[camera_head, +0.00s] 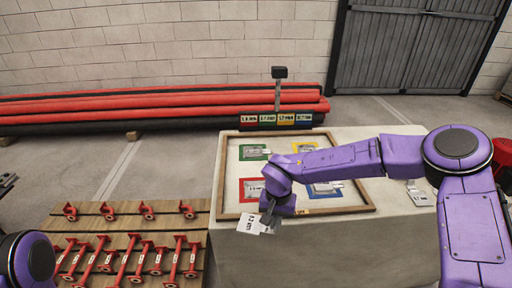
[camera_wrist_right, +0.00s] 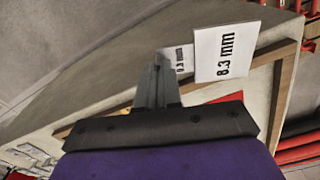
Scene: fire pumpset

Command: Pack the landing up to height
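My right gripper (camera_head: 268,212) is over the front edge of a wooden-framed tray (camera_head: 222,170). It is shut on a thin plate with a white tag (camera_head: 251,223). In the right wrist view the tag (camera_wrist_right: 225,52) reads 8.3 mm, beside the closed fingers (camera_wrist_right: 158,82). The tray has green (camera_head: 254,152), yellow (camera_head: 304,147), red (camera_head: 251,190) and blue (camera_head: 326,189) areas with small tagged plates on them. A label stand (camera_head: 277,118) with coloured cards is at the tray's back. Only a purple joint of my left arm shows, lower left.
The tray lies on a pale table (camera_head: 320,245); another tagged plate (camera_head: 418,195) lies at its right. Wooden boards (camera_head: 110,228) with red pipe supports (camera_head: 135,258) are at the left. Red and black pipes (camera_head: 160,105) lie along the wall. Floor between is free.

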